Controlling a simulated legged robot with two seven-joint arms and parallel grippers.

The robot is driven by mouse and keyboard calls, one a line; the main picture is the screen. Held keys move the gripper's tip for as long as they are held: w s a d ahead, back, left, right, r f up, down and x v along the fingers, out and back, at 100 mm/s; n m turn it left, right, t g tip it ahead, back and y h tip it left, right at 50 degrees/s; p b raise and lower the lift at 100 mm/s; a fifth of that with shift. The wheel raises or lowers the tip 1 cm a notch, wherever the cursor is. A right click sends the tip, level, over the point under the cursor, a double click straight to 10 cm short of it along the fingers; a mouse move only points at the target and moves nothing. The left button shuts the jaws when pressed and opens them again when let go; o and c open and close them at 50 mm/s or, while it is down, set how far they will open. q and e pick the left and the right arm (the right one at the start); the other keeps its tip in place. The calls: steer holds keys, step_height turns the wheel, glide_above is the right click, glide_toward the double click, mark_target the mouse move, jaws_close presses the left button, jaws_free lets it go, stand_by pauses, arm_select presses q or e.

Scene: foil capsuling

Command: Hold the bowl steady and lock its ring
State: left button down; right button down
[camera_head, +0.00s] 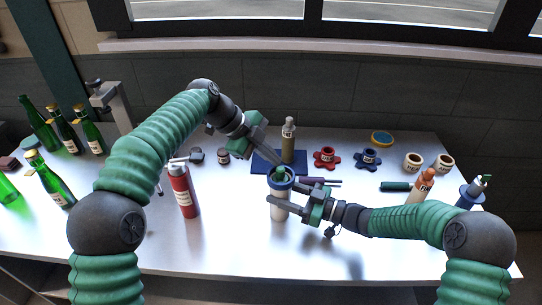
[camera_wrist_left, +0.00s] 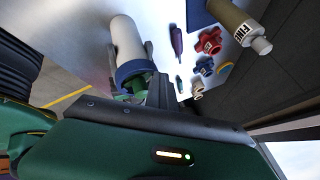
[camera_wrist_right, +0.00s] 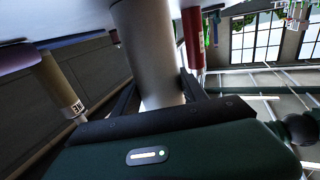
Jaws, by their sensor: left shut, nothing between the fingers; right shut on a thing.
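An upright whitish cylinder (camera_head: 279,213), which I take as the bowl, stands on the table with a blue ring (camera_head: 270,181) around its top. A green piece (camera_head: 280,171) sits inside the ring. My right gripper (camera_head: 284,202) is shut on the cylinder's body below the ring; the grey-white body (camera_wrist_right: 150,50) fills the middle of the right wrist view. My left gripper (camera_head: 274,164) is shut and empty, its tips beside the green piece at the ring's top. The left wrist view shows the blue ring (camera_wrist_left: 132,71) close to the left fingers; whether they touch is unclear.
A blue mat (camera_head: 262,162) with a tan bottle (camera_head: 288,143) lies behind. A red knob (camera_head: 327,157) and blue knob (camera_head: 368,158) stand right of it. A red extinguisher-like bottle (camera_head: 183,190) and several green bottles (camera_head: 48,180) stand left. The front table is clear.

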steer(key=shift+w, duration=0.1)
arm_select(q)
steer(key=v, duration=1.1)
steer(key=shift+w+a+r, duration=0.15)
steer(key=shift+a, duration=0.25)
arm_select(e)
steer(key=c, duration=0.5)
jaws_free()
